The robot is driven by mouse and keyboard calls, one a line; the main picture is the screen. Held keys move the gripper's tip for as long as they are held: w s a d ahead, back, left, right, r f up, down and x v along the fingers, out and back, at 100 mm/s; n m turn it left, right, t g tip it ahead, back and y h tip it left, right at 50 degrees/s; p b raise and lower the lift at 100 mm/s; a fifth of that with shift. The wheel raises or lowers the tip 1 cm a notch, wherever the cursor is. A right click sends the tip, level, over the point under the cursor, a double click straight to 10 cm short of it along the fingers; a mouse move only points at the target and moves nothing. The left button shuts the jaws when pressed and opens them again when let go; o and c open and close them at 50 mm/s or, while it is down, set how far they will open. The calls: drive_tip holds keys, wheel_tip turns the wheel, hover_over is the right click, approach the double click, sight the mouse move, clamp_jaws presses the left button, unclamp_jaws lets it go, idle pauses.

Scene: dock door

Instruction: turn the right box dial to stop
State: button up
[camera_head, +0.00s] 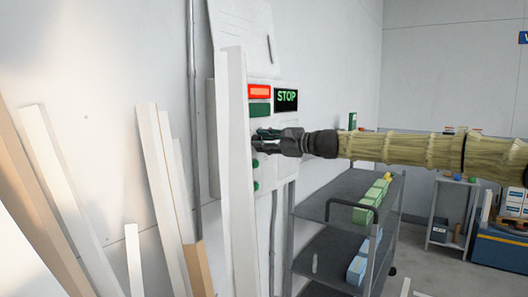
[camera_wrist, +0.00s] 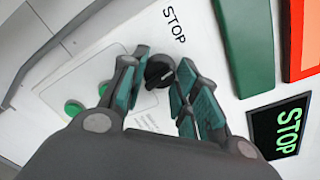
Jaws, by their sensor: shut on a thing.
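The dial (camera_wrist: 158,72) is a small round black knob on a white control box (camera_wrist: 118,35). The printed word STOP stands beside it in the wrist view. My gripper (camera_wrist: 163,62) is shut on the dial, one teal-padded finger on each side. In the head view my gripper (camera_head: 260,141) reaches in from the right to the box face (camera_head: 270,173), and the dial is hidden there. The box's dark display (camera_head: 286,99) reads STOP in green, and the display also shows in the wrist view (camera_wrist: 280,128). I cannot tell exactly where the dial's mark points.
The box carries a red panel (camera_head: 260,91), a green panel (camera_head: 260,110) and green buttons (camera_wrist: 73,109). A white board (camera_head: 236,190) stands just left of the box face. A grey cart (camera_head: 335,205) with green and blue boxes stands below my arm. Several planks lean at left.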

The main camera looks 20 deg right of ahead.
drive_tip(key=shift+n+b, duration=2.4)
drive_tip(key=shift+n, duration=0.2)
drive_tip(key=shift+r, duration=0.1)
drive_tip(key=o, duration=1)
drive_tip(key=shift+h, duration=0.3)
drive_tip(key=shift+o, duration=0.2)
drive_tip(key=f+v, duration=0.1)
drive_tip(key=v, duration=1.1)
drive_tip(key=shift+r, duration=0.3)
